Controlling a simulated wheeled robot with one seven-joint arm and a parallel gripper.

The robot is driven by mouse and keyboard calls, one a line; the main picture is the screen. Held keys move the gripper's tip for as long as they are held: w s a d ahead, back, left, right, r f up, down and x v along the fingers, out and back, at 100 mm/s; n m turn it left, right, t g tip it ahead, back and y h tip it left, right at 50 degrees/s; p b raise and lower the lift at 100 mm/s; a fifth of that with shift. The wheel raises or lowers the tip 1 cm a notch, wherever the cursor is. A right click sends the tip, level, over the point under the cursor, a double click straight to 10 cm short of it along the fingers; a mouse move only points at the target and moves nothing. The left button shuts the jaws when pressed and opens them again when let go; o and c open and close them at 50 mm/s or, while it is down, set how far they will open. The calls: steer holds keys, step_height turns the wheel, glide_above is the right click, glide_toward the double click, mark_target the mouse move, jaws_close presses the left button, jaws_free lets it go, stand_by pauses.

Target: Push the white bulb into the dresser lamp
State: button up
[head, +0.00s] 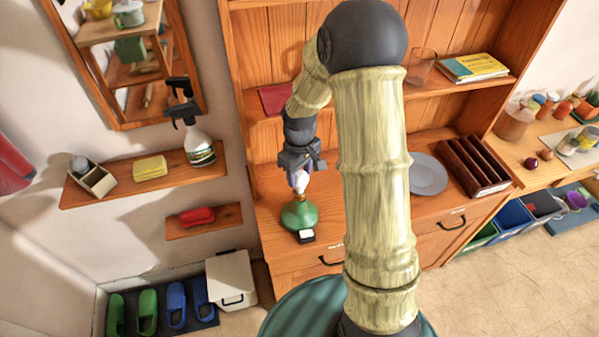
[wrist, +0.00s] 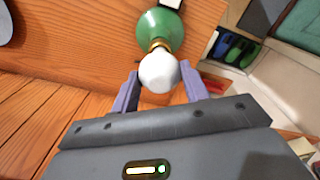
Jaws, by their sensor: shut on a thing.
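The white bulb (wrist: 159,72) sits between the two purple fingers of my gripper (wrist: 160,82) in the wrist view. My gripper (head: 299,172) is shut on the bulb, directly above the dresser lamp (head: 300,215). The lamp has a round green base and a brass neck; it also shows in the wrist view (wrist: 161,30). The bulb is in line with the brass neck and appears to meet it. How deep the bulb sits in the socket is hidden. The lamp stands on the wooden dresser top (head: 350,218).
A small black block with a white top (head: 306,236) is at the lamp's front. A grey plate (head: 427,174) and a dark slotted rack (head: 474,166) stand farther right. A red book (head: 274,99) lies on the shelf behind my arm. The dresser's front edge is close to the lamp.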

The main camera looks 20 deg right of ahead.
steer(key=shift+f+b, duration=0.3)
steer(key=shift+f, duration=0.2)
stand_by(0.4)
steer(key=o, duration=1.4)
steer(key=shift+r, duration=0.15)
steer(key=shift+r+p, duration=3.75)
steer(key=shift+r, duration=0.65)
steer(key=shift+s, duration=0.1)
